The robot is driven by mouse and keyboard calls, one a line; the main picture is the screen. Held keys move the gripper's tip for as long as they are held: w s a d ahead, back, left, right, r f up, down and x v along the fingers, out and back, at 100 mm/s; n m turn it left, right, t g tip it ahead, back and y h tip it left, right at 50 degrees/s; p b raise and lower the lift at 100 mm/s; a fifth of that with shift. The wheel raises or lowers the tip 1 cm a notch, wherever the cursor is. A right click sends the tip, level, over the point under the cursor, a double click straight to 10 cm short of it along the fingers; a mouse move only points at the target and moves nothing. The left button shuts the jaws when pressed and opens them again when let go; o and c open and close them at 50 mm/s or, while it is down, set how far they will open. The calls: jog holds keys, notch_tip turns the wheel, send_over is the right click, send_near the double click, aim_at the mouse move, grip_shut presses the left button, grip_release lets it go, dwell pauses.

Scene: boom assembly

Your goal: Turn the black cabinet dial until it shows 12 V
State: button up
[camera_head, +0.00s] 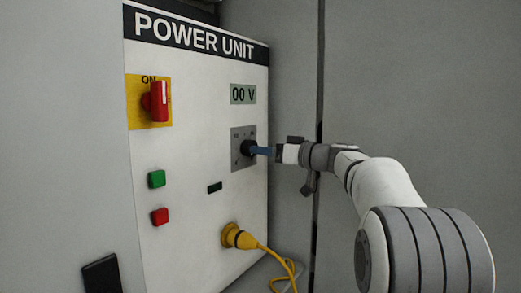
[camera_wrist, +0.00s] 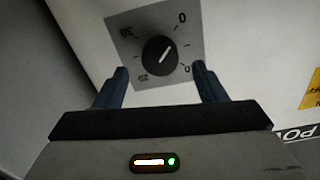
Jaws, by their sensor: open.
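The black dial (camera_wrist: 160,56) sits on a grey square plate (camera_wrist: 130,22) with numbers around it. Its white line points up and right in the wrist view, toward a "0". In the head view the dial (camera_head: 247,148) is on the white cabinet front, below a display (camera_head: 243,94) reading "00 V". My gripper (camera_wrist: 160,70) is open, its two blue fingers on either side of the dial and apart from it in the wrist view. In the head view my gripper (camera_head: 262,151) points at the dial and partly covers it. How far the fingertips are from the panel is unclear.
The cabinet (camera_head: 196,60) is labelled "POWER UNIT". A red switch (camera_head: 157,101) on a yellow plate, a green button (camera_head: 156,179) and a red button (camera_head: 160,216) are at its left. A yellow plug with a cable (camera_head: 236,237) sits below the dial.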

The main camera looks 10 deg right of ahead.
aim_at(245, 146)
jog(key=x, duration=0.3)
jog(key=shift+w+a, duration=0.25)
jog(key=shift+a, duration=0.05)
jog(key=c, duration=0.9)
jog(key=shift+d, duration=0.45)
jog(key=shift+c, duration=0.3)
jog(key=shift+s+a, duration=0.1)
jog(key=shift+a, duration=0.25)
